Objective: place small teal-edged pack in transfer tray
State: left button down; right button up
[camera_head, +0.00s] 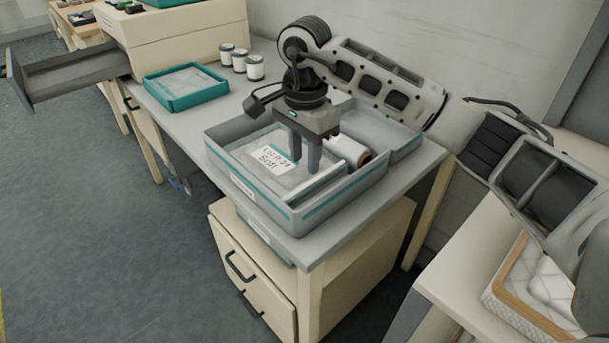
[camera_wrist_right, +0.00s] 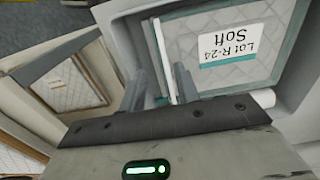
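A grey bin with a teal stripe (camera_head: 290,213) stands on the grey worktop and holds a quilted pack labelled "Lot R-24 Soft" (camera_head: 268,160). The labelled pack also shows in the wrist view (camera_wrist_right: 222,58). A slim white piece with a teal edge (camera_wrist_right: 164,62) stands beside it, possibly the small pack. My right gripper (camera_head: 305,168) points down into the bin. Its fingers (camera_wrist_right: 160,90) look apart, around the slim piece's near end; contact is unclear. A teal tray (camera_head: 187,103) holding a pale quilted pack (camera_head: 187,81) stands left of the bin. My left gripper is out of view.
A white roll (camera_head: 350,151) lies in the bin behind my gripper. Several white jars (camera_head: 240,62) stand near the wall. An open drawer (camera_head: 70,75) juts out at the left. A wood-rimmed box (camera_head: 520,310) sits at lower right.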

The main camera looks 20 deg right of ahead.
notch_tip(320, 180, up, 5)
jog(key=shift+f, duration=0.1)
dwell(0.5)
